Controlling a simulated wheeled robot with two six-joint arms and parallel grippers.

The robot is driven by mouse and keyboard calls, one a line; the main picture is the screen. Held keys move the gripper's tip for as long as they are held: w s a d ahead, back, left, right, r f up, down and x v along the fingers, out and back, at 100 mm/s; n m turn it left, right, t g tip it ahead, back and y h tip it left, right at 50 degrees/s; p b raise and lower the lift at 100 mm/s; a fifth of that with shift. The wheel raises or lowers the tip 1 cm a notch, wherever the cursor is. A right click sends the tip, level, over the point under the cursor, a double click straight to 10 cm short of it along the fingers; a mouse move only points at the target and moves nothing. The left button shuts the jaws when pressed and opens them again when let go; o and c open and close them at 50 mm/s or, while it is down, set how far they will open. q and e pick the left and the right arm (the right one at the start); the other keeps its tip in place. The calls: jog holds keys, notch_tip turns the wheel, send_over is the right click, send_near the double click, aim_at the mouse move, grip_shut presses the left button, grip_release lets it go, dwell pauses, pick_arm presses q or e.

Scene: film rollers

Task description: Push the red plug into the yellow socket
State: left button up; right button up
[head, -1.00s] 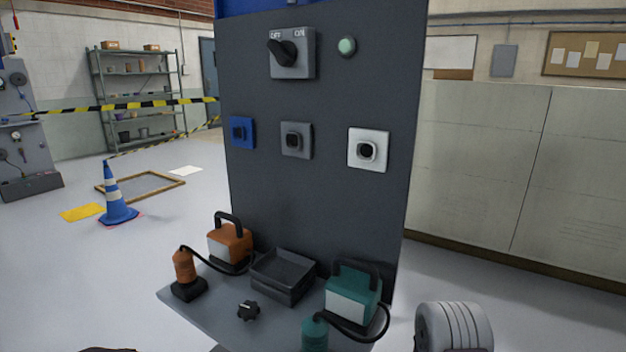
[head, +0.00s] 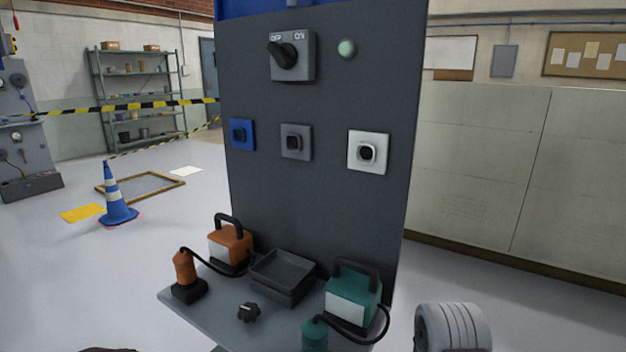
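I see no red plug and no yellow socket. The upright dark panel carries a blue socket (head: 242,134), a grey socket (head: 296,142) and a white socket (head: 367,152) in a row. An orange plug (head: 184,268) stands upright on a black base at the left of the ledge, its black cord running to an orange box (head: 230,244). A teal plug (head: 315,335) stands at the ledge's front, cut off by the frame, corded to a teal box (head: 352,292). All three sockets look empty.
A dark tray (head: 283,276) sits between the boxes on the ledge (head: 215,312), with a small black knob (head: 248,312) in front. A rotary switch (head: 292,55) points to OFF beside a pale green lamp (head: 347,48). A ribbed drum (head: 452,328) is at right.

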dwell(0.4)
grip_shut()
jog(key=shift+r+p, duration=3.05)
jog(key=shift+p, duration=0.05)
jog(key=shift+s, duration=0.1)
